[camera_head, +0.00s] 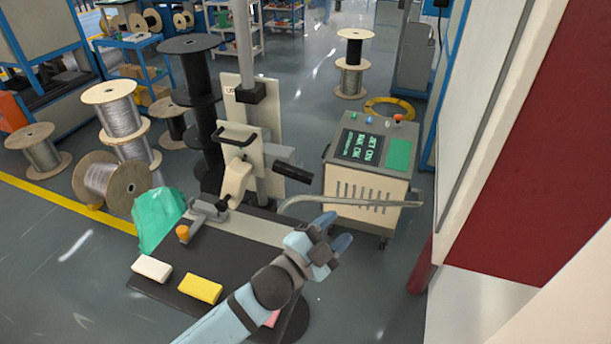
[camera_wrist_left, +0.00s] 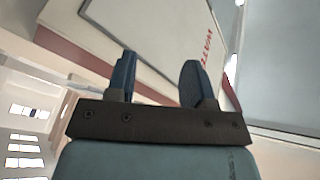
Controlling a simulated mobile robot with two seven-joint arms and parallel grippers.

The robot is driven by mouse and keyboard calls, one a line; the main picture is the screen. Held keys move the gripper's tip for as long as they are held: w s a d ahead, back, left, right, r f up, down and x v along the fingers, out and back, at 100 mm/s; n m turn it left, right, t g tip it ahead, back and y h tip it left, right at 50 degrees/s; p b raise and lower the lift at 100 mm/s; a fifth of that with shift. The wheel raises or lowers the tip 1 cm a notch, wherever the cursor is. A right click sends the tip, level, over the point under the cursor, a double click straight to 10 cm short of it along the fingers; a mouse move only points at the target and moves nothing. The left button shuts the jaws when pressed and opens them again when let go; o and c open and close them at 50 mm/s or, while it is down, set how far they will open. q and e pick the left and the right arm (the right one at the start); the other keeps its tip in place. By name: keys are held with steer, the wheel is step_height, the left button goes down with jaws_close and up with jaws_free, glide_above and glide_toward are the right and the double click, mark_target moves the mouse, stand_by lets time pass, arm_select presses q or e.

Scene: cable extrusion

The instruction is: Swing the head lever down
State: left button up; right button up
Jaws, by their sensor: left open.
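The cream machine head (camera_head: 238,178) stands on a tall column over a dark bench. A black bar (camera_head: 292,172) juts out to the right of the column, tilted slightly down; it looks like the head lever's grip. A black loop handle (camera_head: 236,134) sits higher on the head. My left gripper (camera_head: 334,232) is open and empty, to the right of and nearer than the bar, clearly apart from it. In the left wrist view, its two blue fingers (camera_wrist_left: 157,78) stand apart with nothing between them. The lever is not seen there. My right gripper is not in view.
A control cabinet (camera_head: 370,165) with a green screen stands right of the machine. A grey curved pipe (camera_head: 345,202) runs just beyond my gripper.

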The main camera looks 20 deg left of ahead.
arm_select(q)
steer(key=w+d+r+m+g+h, duration=0.1)
steer(key=d+r+m+g+h, duration=0.85)
steer(key=m, duration=0.85)
step_height(320, 180, up, 3)
steer(key=m+g+y+b, duration=0.3)
steer(key=m+g+y, duration=0.5)
steer(key=m+y, duration=1.2)
glide_above(305, 173)
steer(key=m, duration=0.1)
steer(key=shift+h, duration=0.45)
step_height(305, 173, down, 13)
steer(key=p, duration=0.2)
steer(key=shift+w+f+p, duration=0.1)
steer(key=shift+f+p, duration=0.05)
steer(key=shift+p, duration=0.2)
jaws_close()
